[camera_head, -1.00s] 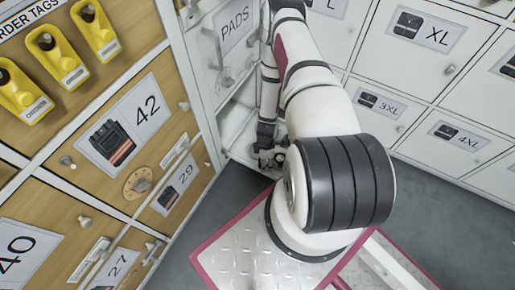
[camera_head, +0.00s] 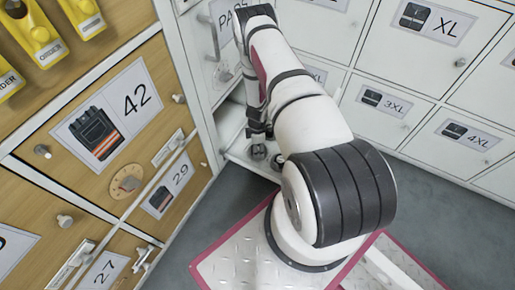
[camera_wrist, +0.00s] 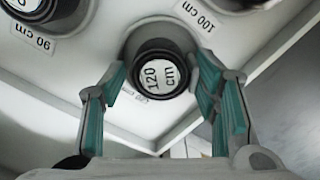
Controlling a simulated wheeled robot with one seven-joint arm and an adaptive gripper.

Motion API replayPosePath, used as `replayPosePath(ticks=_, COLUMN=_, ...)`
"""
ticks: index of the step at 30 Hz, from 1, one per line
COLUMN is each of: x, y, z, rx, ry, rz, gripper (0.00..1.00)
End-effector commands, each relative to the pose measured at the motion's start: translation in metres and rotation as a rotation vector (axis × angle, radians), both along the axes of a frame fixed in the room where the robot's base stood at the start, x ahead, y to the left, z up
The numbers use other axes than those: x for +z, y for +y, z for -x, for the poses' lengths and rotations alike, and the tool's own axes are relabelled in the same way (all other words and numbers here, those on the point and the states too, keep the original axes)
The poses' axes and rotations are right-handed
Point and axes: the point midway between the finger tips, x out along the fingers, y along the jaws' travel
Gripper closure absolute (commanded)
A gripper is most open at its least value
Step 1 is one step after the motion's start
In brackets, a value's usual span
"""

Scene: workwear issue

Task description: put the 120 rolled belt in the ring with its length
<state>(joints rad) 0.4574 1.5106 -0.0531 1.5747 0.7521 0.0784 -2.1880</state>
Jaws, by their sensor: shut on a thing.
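The rolled belt (camera_wrist: 161,75) has a dark rim and a white end face marked "120 cm". In the wrist view it stands between the fingertips of my gripper (camera_wrist: 161,80), which is shut on it. The white shelf lies around and below it, with a partly hidden, faint label (camera_wrist: 133,95) beside the belt. A dark round edge shows around the belt's far side; I cannot tell whether the belt is inside a ring or above it. In the head view my gripper (camera_head: 258,150) is small and low at the white shelf, and the belt cannot be made out there.
In the wrist view a "90 cm" label (camera_wrist: 33,36) lies by a dark round holder (camera_wrist: 60,15) with a white-faced roll. A "100 cm" label (camera_wrist: 197,15) is at the top right. White lockers (camera_head: 375,105) and wooden drawers (camera_head: 95,125) flank the shelf; grey floor (camera_head: 235,200) is clear.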

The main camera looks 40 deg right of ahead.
Motion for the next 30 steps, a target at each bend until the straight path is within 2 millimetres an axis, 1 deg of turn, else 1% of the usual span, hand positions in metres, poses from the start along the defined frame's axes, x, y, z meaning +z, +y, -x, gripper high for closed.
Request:
replayPosePath(ticks=8, x=-0.001, y=0.000, z=0.000, rx=0.000, ry=0.000, rz=0.000, gripper=0.76)
replayPosePath(ticks=9, x=-0.002, y=0.000, z=0.000, rx=0.000, ry=0.000, rz=0.000, gripper=0.42)
replayPosePath(ticks=11, x=-0.002, y=0.000, z=0.000, rx=0.000, ry=0.000, rz=0.000, gripper=0.29)
replayPosePath(ticks=12, x=-0.001, y=0.000, z=0.000, rx=0.000, ry=0.000, rz=0.000, gripper=0.24)
replayPosePath(ticks=23, x=0.001, y=0.000, z=0.000, rx=0.000, ry=-0.001, rz=0.001, gripper=0.24)
replayPosePath(ticks=26, x=0.011, y=0.000, z=0.000, rx=-0.001, ry=0.000, rz=0.000, gripper=0.24)
replayPosePath(ticks=30, x=0.037, y=0.000, z=-0.001, rx=0.000, ry=-0.001, rz=0.000, gripper=0.24)
